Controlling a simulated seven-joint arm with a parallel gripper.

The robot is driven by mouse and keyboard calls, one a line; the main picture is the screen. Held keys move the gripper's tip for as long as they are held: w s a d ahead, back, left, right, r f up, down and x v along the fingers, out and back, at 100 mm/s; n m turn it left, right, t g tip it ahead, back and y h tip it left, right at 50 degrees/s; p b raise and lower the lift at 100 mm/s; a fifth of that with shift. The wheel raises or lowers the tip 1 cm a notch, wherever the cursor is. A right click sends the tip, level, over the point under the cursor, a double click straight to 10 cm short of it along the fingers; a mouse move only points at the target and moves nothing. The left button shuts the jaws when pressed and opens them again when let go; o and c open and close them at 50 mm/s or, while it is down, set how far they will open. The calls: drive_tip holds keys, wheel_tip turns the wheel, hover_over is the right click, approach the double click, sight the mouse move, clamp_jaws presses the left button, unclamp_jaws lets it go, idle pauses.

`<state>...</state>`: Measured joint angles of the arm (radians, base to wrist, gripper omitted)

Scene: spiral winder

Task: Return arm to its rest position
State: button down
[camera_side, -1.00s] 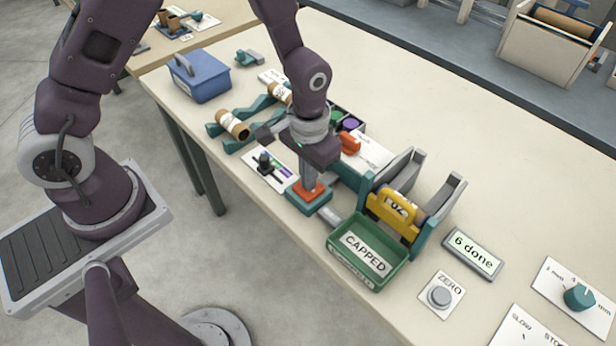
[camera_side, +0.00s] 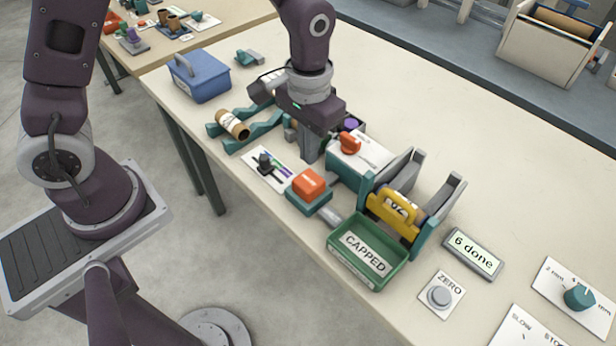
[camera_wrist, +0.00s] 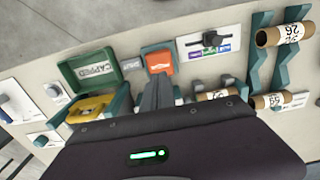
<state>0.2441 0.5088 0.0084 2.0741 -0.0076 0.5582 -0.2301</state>
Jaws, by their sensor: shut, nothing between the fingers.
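My gripper (camera_side: 308,150) is shut and empty. In the side view it hangs fingers down over the bench, behind and above the orange-red button block (camera_side: 308,184) and left of the winder (camera_side: 362,155). In the wrist view my closed fingers (camera_wrist: 157,92) point toward the orange-red block (camera_wrist: 159,61), with a gap showing. My arm reaches in from the top of the side view. Part of the tube rack and the cups behind my gripper are hidden.
A green CAPPED bin (camera_side: 368,252) and yellow part (camera_side: 393,210) stand to the right. A cardboard tube (camera_side: 232,124) lies on the teal rack (camera_side: 262,134). A blue box (camera_side: 200,76) is at back left. A display (camera_side: 473,254) reads "6 done".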

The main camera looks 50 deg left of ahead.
drive_tip(key=s+a+r+t, duration=0.2)
drive_tip(key=s+a+r, duration=0.1)
drive_tip(key=r, duration=0.4)
drive_tip(key=s+a+r+t, duration=0.15)
drive_tip(key=s+r, duration=0.25)
drive_tip(key=r, duration=0.4)
drive_tip(key=s+a+r+t, duration=0.2)
drive_tip(key=s+a+r, duration=0.1)
drive_tip(key=s, duration=0.7)
drive_tip(key=shift+s+a+r, duration=0.15)
drive_tip(key=shift+a+r, duration=0.05)
drive_tip(key=shift+r, duration=0.15)
